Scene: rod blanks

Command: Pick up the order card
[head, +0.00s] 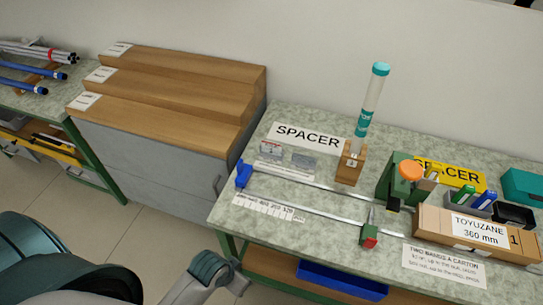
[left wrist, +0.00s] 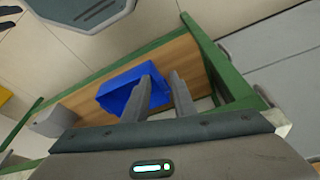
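I cannot tell for sure which paper is the order card. A small upright card with a red mark (head: 270,149) and a grey one beside it (head: 303,160) stand on the bench below the SPACER sign. A white printed card (head: 444,267) lies at the bench's front edge, its text too small to read fully. My left gripper (left wrist: 161,78) is open and empty in the left wrist view, with the blue bin on the lower shelf behind its fingers. In the head view my left arm is at the bottom left, short of the bench. My right gripper is not in view.
The bench (head: 225,208) holds a rail with a blue end stop (head: 243,174), a clear tube in a wooden block (head: 350,162), a green device with an orange knob (head: 411,171) and a TOYUZANE carton (head: 430,229). A blue bin (head: 342,281) sits below. Wooden steps (head: 185,80) stand left.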

